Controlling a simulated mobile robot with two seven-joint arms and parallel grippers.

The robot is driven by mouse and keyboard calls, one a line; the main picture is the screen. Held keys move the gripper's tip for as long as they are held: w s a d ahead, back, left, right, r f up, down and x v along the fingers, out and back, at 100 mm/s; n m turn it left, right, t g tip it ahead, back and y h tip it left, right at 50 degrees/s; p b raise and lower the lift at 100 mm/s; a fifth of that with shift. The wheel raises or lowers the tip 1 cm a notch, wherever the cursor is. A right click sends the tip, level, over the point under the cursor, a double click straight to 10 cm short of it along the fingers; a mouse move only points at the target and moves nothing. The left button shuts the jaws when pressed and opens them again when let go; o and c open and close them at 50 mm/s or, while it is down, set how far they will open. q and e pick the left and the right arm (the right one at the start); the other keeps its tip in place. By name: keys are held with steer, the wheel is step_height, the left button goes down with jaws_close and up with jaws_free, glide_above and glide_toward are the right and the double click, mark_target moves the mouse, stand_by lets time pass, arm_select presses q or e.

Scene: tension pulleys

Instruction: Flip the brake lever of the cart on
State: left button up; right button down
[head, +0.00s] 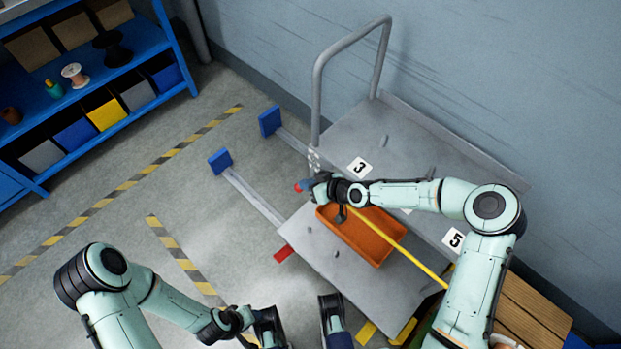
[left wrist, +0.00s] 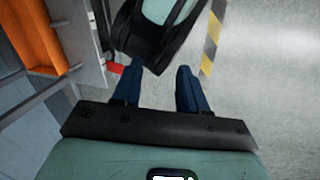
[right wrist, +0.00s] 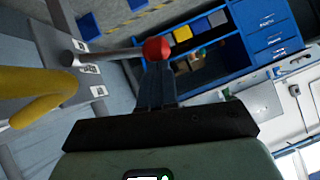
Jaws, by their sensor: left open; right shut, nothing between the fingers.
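The grey platform cart (head: 310,240) stands by the wall, with its tubular push handle (head: 317,85) at the back. A metal lever with a red ball knob (right wrist: 156,48) crosses the right wrist view; the knob (head: 299,187) also shows at the cart's handle end. My right gripper (right wrist: 157,72) is shut and empty, its fingertips right at the knob; whether they touch it, I cannot tell. In the head view this gripper (head: 309,187) hides most of the lever. My left gripper (left wrist: 157,76) is open and empty, low beside the cart's front edge.
An orange tray (head: 362,240) lies on the cart, with a yellow bar (head: 415,263) above it. A red piece (head: 284,253) sticks out at the cart's front-left edge. Blue-ended rails (head: 252,195) run left from the cart. Striped floor and a blue shelf (head: 150,35) lie left.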

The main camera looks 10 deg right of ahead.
arm_select(q)
steer(key=w+a+f+t+y+b, duration=0.1)
steer(key=w+a+f+t+b, duration=0.1)
steer(key=w+a+f+b, duration=0.4)
steer(key=s+d+f+g, duration=0.1)
steer(key=s+f+g, duration=0.1)
steer(key=s, duration=0.3)
steer(key=shift+d+f+n+b, duration=0.3)
steer(key=shift+f+n+b, duration=0.1)
steer(key=shift+f, duration=0.45)
arm_select(e)
step_height(320, 180, down, 9)
steer(key=s+a+n+t+h, duration=0.1)
steer(key=a+n+t+h, duration=0.1)
steer(key=n+h, duration=0.1)
steer(key=shift+s+n+t+h, duration=0.25)
steer(key=shift+n+t+h, duration=0.15)
steer(key=shift+h, duration=0.1)
steer(key=shift+f, duration=0.1)
